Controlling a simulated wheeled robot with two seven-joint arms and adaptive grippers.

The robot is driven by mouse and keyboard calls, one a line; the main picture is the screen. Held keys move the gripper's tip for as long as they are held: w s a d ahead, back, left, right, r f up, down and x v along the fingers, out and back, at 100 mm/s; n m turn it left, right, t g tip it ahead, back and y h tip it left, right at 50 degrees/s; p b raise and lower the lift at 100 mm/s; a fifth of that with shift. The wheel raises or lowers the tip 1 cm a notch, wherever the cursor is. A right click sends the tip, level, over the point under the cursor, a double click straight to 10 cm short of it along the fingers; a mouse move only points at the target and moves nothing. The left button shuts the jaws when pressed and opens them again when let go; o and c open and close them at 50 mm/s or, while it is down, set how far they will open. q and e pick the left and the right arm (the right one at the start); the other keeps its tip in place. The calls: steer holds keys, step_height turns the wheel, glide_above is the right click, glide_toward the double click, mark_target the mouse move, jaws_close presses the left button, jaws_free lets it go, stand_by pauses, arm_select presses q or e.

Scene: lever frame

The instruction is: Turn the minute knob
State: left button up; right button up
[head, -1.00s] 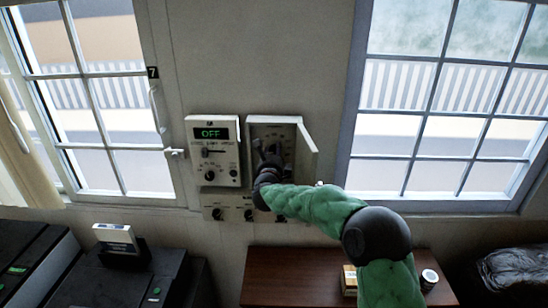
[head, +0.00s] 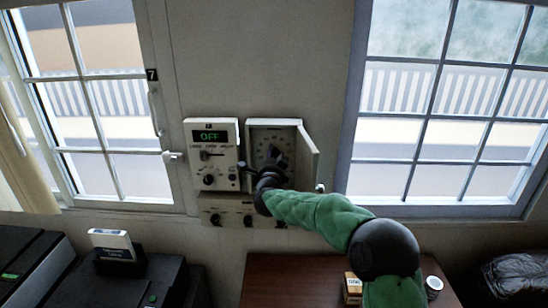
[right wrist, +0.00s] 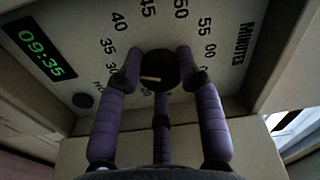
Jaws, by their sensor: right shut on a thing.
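The minute knob (right wrist: 158,66) is a round black knob with a pale pointer mark, on a panel marked MINUTES (right wrist: 246,43) with a ring of numbers around it. The pointer mark lies toward the left of the knob in the right wrist view. The green display (right wrist: 40,51) beside it reads 09:35. My right gripper (head: 273,170) reaches into the open wall box (head: 306,152). Its purple fingers close around the knob, one on each side and one below, in the right wrist view. In the head view the gripper partly hides the dial. My left gripper is out of view.
A control box (head: 212,155) with a green OFF display stands left of the open box. A lower strip of knobs (head: 232,216) runs beneath. The open box's door (head: 309,155) stands out on the right. A brown table (head: 290,283) lies below.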

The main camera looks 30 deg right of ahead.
steer(key=shift+n+y+p, duration=0.3)
steer(key=shift+n+p, duration=0.05)
steer(key=shift+n, duration=1.95)
steer(key=shift+f, duration=0.1)
steer(key=shift+a, duration=0.1)
steer(key=o, duration=1.1)
steer(key=shift+w, duration=0.1)
steer(key=shift+o, duration=0.2)
steer(key=v, duration=1.2)
steer(key=shift+f, duration=0.3)
